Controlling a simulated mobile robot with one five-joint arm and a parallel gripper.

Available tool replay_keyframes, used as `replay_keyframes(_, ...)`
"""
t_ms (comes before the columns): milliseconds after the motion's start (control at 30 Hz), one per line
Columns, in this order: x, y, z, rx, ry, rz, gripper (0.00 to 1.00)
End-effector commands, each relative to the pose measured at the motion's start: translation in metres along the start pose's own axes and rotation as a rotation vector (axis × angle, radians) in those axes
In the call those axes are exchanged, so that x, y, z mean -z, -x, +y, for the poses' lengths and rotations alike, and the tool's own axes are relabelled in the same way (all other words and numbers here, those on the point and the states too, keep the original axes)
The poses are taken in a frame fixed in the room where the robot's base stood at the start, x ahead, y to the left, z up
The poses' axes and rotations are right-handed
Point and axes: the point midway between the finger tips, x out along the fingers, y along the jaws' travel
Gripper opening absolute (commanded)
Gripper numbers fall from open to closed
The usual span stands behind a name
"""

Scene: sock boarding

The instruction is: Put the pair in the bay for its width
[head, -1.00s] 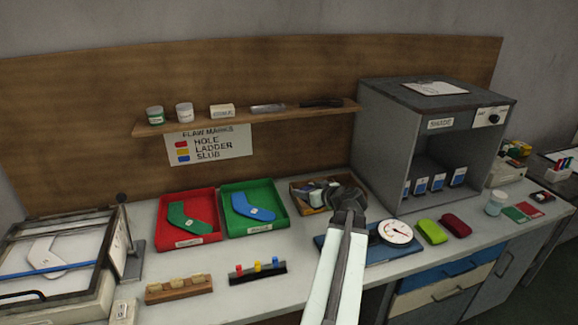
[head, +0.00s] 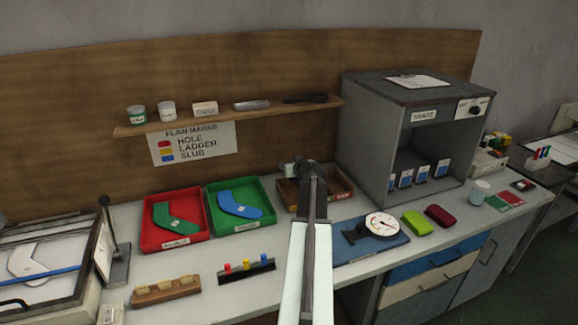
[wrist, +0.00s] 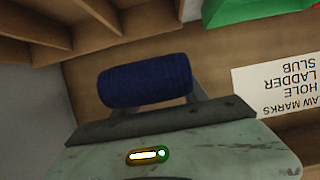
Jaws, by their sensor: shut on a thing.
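The pair is a dark blue rolled bundle (wrist: 146,82) in the wrist view. My gripper (head: 301,170) is shut on it, with a jaw showing at each end of the roll. In the head view my gripper is over the back of a small wooden tray (head: 339,193), and I cannot make out the roll there. My arm hides part of this tray. Wooden compartments (wrist: 78,16) show at the upper left of the wrist view, apart from the roll. I cannot read any width marks on them.
A green tray (head: 262,224) and a red tray (head: 150,240) stand left of the wooden tray. A grey shade cabinet (head: 375,150) stands close on the right. A wooden shelf (head: 225,118) juts from the backboard. A dial gauge (head: 382,225) sits in front.

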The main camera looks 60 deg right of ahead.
Motion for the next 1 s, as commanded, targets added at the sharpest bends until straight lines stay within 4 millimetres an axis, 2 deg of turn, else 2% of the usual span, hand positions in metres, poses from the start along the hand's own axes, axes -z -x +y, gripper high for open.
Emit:
replay_keyframes(500,-0.052,-0.021,-0.001,0.003,0.001,0.0,0.03)
replay_keyframes(633,-0.057,-0.024,-0.002,0.003,0.001,0.0,0.03)
replay_keyframes(900,-0.056,-0.023,-0.002,0.003,0.001,0.0,0.03)
replay_keyframes(933,-0.056,-0.023,-0.002,0.003,0.001,0.0,0.53)
replay_keyframes(1000,-0.056,-0.023,-0.002,0.004,0.001,0.0,0.73)
